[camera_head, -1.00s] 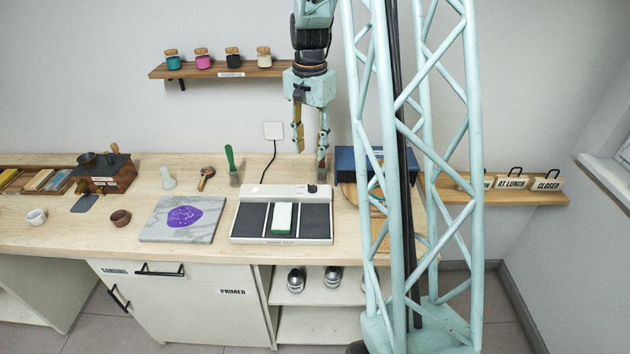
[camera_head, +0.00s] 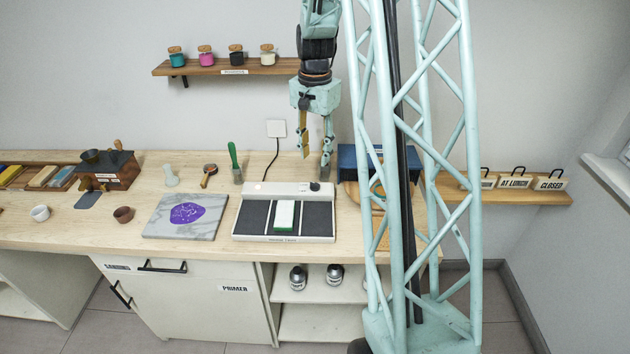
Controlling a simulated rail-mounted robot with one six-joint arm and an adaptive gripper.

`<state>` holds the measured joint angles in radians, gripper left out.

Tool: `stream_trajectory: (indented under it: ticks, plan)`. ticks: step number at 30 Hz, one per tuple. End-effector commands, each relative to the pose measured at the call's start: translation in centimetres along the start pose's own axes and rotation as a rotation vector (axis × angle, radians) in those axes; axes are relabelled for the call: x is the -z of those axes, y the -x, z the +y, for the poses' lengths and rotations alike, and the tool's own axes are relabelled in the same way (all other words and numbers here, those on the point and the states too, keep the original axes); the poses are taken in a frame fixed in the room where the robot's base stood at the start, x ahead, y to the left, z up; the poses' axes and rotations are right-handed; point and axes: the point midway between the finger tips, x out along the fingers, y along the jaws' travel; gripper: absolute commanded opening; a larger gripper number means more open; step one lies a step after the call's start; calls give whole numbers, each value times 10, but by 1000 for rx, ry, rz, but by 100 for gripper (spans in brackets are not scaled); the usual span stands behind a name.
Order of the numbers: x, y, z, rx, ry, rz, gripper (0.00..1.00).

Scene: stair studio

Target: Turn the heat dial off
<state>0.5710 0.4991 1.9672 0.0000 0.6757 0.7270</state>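The heat dial (camera_head: 314,187) is a small dark knob at the back right corner of the white-framed heating plate (camera_head: 258,239). The plate has dark panels, and a white block with a green base (camera_head: 286,215) stands on its middle panel. A small light (camera_head: 258,187) glows at the plate's back left. My gripper (camera_head: 315,155) points down, just behind and above the dial. Its two fingers are apart with nothing between them. The dial's pointer is too small to read.
A blue box (camera_head: 365,157) stands right of my gripper, partly behind my lattice column. A green-handled tool (camera_head: 235,162) stands behind the plate. A marble slab (camera_head: 157,228) with purple paint lies left. A wall shelf (camera_head: 225,69) with jars hangs above.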

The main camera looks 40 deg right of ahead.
Motion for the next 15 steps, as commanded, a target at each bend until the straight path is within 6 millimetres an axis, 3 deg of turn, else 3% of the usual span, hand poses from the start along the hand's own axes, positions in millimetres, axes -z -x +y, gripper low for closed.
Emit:
stream_trajectory:
  ticks: [15]
  plan:
    - [0, -64, 0, -2, 0, -2, 34]
